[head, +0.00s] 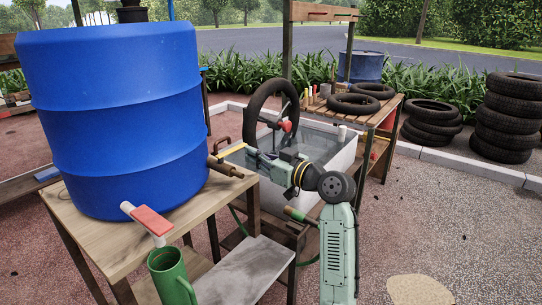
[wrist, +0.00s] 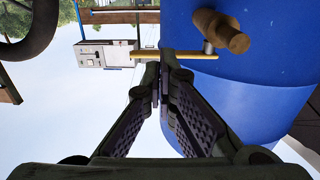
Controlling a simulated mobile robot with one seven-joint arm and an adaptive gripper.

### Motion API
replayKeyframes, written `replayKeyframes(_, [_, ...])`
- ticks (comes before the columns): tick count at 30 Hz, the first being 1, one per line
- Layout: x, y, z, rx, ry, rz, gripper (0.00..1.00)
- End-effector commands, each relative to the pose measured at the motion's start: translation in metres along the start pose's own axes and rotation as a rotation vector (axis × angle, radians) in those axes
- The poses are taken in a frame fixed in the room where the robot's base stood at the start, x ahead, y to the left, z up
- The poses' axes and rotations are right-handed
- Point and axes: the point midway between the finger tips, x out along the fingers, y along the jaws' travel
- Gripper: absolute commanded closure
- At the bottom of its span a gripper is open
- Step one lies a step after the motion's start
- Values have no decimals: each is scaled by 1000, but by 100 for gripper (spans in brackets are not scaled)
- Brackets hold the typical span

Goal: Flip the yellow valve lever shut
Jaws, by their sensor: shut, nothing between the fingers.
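The yellow valve lever (head: 232,149) sits on a brass valve (head: 226,168) low on the right side of the blue barrel (head: 115,110). In the wrist view the lever (wrist: 190,56) is a thin bar reaching sideways from the stem of the brass valve (wrist: 222,31). My gripper (head: 251,155) is at the lever's free end, right of the barrel. In the wrist view my gripper (wrist: 161,72) is shut and empty, its fingertips just at the lever's outer half. I cannot tell whether they touch it.
A wooden stand (head: 85,235) carries the barrel. A red-handled tap (head: 152,220) stands over a green jug (head: 172,275) at its front. A water tank (head: 347,157) with a tyre (head: 262,93) lies behind my gripper. A grey control box (wrist: 104,55) shows in the wrist view.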

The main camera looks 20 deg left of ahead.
Motion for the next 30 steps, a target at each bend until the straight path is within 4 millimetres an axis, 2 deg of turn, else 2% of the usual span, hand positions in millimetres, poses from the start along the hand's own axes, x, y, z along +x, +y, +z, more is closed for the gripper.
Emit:
replayKeyframes(3, [16, 0, -2, 2, 0, -1, 100])
replayKeyframes(7, [26, 0, -1, 0, 0, -1, 100])
replayKeyframes(19, [29, 0, 0, 0, 1, 0, 100])
replayKeyframes(25, [41, 2, 2, -1, 1, 0, 100])
replayKeyframes(30, [43, 3, 0, 0, 1, 1, 100])
